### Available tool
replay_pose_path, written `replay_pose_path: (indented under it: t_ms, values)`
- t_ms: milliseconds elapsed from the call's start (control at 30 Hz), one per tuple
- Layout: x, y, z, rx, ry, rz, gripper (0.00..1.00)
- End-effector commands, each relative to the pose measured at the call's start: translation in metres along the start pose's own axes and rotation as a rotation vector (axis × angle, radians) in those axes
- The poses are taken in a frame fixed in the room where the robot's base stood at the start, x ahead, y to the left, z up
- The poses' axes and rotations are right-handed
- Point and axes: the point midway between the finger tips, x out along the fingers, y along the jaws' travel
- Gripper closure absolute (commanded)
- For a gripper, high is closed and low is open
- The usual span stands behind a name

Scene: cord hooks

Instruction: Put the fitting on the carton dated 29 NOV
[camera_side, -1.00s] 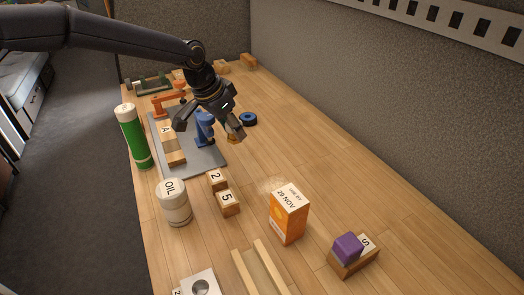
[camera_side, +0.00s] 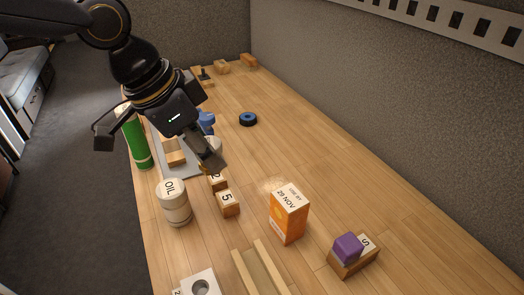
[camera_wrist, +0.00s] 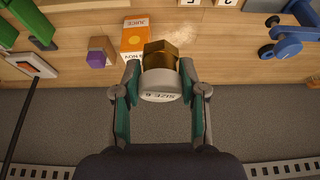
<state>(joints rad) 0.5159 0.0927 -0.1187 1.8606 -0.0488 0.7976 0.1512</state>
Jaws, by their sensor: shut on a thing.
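The fitting (camera_wrist: 160,62), a brass hex top on a white collar marked SIZE 6, is clamped between the two fingers of my gripper (camera_wrist: 160,78) in the wrist view. The orange carton with 29 NOV on its white top (camera_side: 289,212) stands upright on the table, right of centre in the side view. It also shows behind the fitting in the wrist view (camera_wrist: 134,36), marked JUICE and partly covered. In the side view my gripper (camera_side: 185,150) is up and left of the carton, apart from it, and mostly hides the fitting.
A purple cube (camera_side: 347,246) sits on a wooden block right of the carton. An OIL canister (camera_side: 174,203), number blocks (camera_side: 228,204) and wooden rails (camera_side: 258,270) stand left and in front. A blue ring (camera_side: 248,119) lies behind. Bare table surrounds the carton's right side.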

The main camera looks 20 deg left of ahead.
Motion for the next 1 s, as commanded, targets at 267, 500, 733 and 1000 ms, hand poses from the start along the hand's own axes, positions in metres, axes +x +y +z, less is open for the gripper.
replay_pose_path:
  t_ms: [267,500,733,1000]
  values:
    - [-0.044,0.064,-0.003,0.137,0.001,0.057,0.96]
    - [-0.01,0.065,-0.035,0.15,-0.005,0.063,0.96]
    - [0.043,0.059,-0.074,0.149,-0.006,0.063,0.96]
    - [0.085,0.055,-0.088,0.149,-0.001,0.062,0.96]
